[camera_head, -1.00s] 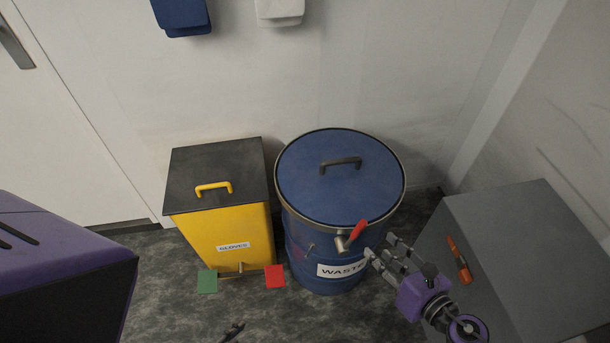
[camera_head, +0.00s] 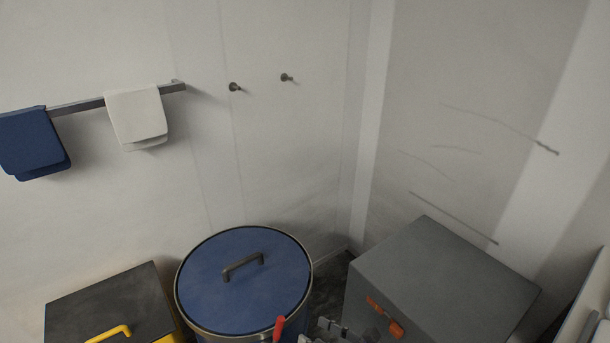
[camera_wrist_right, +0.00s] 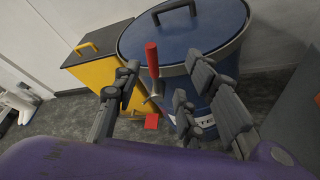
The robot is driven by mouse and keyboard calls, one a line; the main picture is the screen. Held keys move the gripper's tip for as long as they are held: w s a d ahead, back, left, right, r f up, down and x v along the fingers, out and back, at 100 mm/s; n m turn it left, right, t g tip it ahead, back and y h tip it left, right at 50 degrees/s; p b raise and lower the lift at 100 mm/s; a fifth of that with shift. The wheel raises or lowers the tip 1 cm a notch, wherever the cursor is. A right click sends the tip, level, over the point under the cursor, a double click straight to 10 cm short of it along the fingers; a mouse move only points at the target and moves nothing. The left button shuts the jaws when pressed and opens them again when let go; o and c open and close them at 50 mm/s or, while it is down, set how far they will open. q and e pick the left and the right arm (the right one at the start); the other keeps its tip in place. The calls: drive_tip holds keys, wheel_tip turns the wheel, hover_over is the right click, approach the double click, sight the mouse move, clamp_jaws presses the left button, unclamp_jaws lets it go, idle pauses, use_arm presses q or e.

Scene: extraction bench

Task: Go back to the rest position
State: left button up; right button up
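My right gripper (camera_head: 338,330) shows only in part at the bottom edge of the head view, beside the blue waste drum (camera_head: 243,281). In the right wrist view my right gripper (camera_wrist_right: 162,84) has its fingers spread apart with nothing held. The drum's red-handled lever (camera_wrist_right: 152,60) stands upright in the gap between the fingers in that view; I cannot tell how far beyond them it is. The lever's red handle (camera_head: 279,327) also shows at the drum's front rim. The drum's lid is on. My left gripper is not in view.
A yellow bin with a black lid (camera_head: 110,302) stands left of the drum. A grey cabinet (camera_head: 440,280) with an orange handle (camera_head: 386,318) stands to its right. A rail (camera_head: 85,104) with blue (camera_head: 33,145) and white cloths (camera_head: 137,117) and two pegs is on the wall.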

use_arm(q)
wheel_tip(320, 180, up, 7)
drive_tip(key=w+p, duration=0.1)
drive_tip(key=p, duration=0.5)
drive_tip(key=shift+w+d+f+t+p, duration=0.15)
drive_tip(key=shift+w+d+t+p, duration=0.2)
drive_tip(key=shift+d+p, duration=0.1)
use_arm(e)
drive_tip(key=s+d+f+n+h, duration=0.2)
drive_tip(key=s+d+n, duration=0.3)
drive_tip(key=s+n, duration=0.4)
drive_tip(key=s+d+f+n+h, duration=0.2)
drive_tip(key=s+d+n+h, duration=0.3)
drive_tip(key=s+n, duration=0.4)
drive_tip(key=s+d+f+n+h, duration=0.2)
drive_tip(key=s+d+n, duration=0.5)
drive_tip(key=n, duration=0.8)
drive_tip(key=s+h, duration=0.1)
drive_tip(key=s, duration=0.1)
drive_tip(key=shift+s+f+g, duration=0.2)
drive_tip(key=shift+s+g, duration=0.1)
drive_tip(key=shift+g, duration=0.1)
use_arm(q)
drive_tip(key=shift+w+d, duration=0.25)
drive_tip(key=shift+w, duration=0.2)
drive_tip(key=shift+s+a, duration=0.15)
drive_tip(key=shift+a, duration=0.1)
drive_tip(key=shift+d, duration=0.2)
